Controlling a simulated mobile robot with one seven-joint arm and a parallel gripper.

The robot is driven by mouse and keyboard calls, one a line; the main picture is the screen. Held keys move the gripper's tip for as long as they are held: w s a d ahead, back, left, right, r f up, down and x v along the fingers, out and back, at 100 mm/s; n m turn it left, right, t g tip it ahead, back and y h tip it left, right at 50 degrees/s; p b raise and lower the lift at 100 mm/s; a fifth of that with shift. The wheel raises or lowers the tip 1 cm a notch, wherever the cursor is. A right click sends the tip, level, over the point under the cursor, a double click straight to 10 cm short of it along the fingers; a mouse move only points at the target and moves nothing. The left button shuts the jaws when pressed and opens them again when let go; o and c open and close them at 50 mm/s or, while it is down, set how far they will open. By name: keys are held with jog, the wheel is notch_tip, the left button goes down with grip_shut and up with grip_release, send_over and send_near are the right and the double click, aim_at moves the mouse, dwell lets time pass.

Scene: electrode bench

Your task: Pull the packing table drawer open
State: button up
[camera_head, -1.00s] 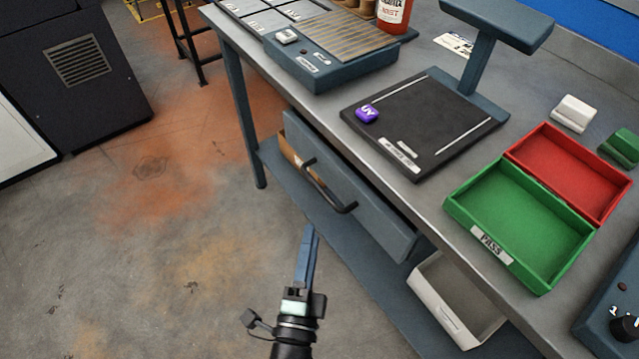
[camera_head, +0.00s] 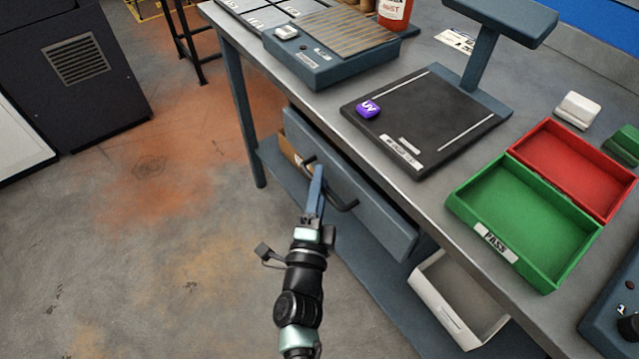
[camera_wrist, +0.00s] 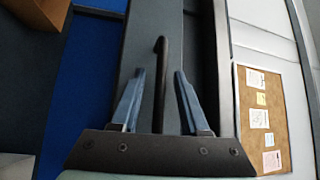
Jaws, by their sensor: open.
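The packing table drawer (camera_head: 375,212) is a blue-grey front below the bench top, standing slightly out from under it. Its black bar handle (camera_head: 344,204) is partly hidden behind my gripper in the head view. My gripper (camera_head: 317,172) is open and reaches the handle from the front. In the wrist view the handle (camera_wrist: 161,75) stands between the two blue fingers of my gripper (camera_wrist: 160,82), with a gap on each side. The drawer front (camera_wrist: 150,40) lies beyond the fingertips.
The bench (camera_head: 330,105) carries a black pad with a purple UV block (camera_head: 368,109), a green PASS tray (camera_head: 525,225) and a red tray (camera_head: 575,170). A white bin (camera_head: 455,300) sits on the lower shelf, right of the drawer. The floor at left is clear.

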grip_shut()
dwell(1.3)
